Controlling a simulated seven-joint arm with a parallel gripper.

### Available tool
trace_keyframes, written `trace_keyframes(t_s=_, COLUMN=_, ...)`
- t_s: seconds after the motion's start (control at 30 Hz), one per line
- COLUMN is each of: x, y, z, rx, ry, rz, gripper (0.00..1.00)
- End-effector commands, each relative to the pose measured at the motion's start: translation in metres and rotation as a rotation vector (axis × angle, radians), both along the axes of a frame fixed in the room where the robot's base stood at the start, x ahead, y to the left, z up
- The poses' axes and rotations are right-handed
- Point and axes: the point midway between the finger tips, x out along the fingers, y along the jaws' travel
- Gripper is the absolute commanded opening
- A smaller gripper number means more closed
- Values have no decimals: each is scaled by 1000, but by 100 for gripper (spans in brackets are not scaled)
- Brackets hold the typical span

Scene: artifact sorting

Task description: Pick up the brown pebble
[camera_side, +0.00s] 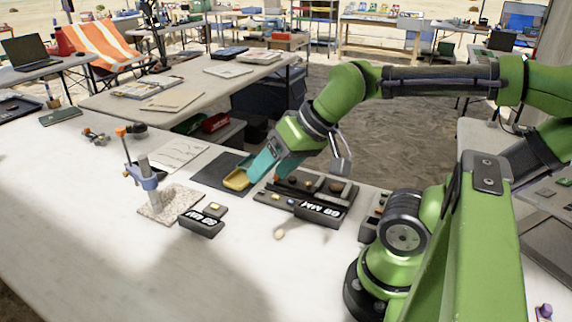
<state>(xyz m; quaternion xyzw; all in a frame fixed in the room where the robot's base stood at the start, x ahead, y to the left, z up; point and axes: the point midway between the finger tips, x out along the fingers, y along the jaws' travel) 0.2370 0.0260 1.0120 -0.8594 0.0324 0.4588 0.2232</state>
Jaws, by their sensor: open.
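My gripper (238,179) has a teal body and what look like yellow tips. It reaches down to the left over the dark mat, just left of the black sorting tray (258,196). The jaws look empty, and the gap between the tips is hard to make out. Several small stones lie in the tray. A brown rounded one (336,187), likely the brown pebble, sits toward its right side, apart from my gripper.
A clamp stand (148,176) on a speckled base stands left of the gripper. A small black labelled box (203,220) holds a yellowish piece. The dark mat (215,174) and a paper sheet (180,154) lie behind. The front of the table (130,260) is clear.

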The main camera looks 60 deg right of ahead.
Motion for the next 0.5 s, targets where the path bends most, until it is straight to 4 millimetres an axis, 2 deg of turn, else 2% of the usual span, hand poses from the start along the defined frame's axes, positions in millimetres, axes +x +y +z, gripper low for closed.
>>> trace_keyframes(t_s=0.07, x=8, y=-20, z=-9, rx=12, ry=51, rz=-75, gripper=66)
trace_keyframes(t_s=0.17, x=22, y=-62, z=-18, rx=58, ry=137, rz=-251, gripper=66)
trace_keyframes(t_s=0.23, x=28, y=-103, z=-25, rx=141, ry=220, rz=-478, gripper=66)
trace_keyframes(t_s=0.33, x=26, y=-166, z=-38, rx=287, ry=334, rz=-885, gripper=66)
trace_keyframes(t_s=0.4, x=16, y=-208, z=-47, rx=389, ry=396, rz=-1187, gripper=66)
trace_keyframes(t_s=0.5, x=-3, y=-257, z=-59, rx=512, ry=454, rz=-1601, gripper=66)
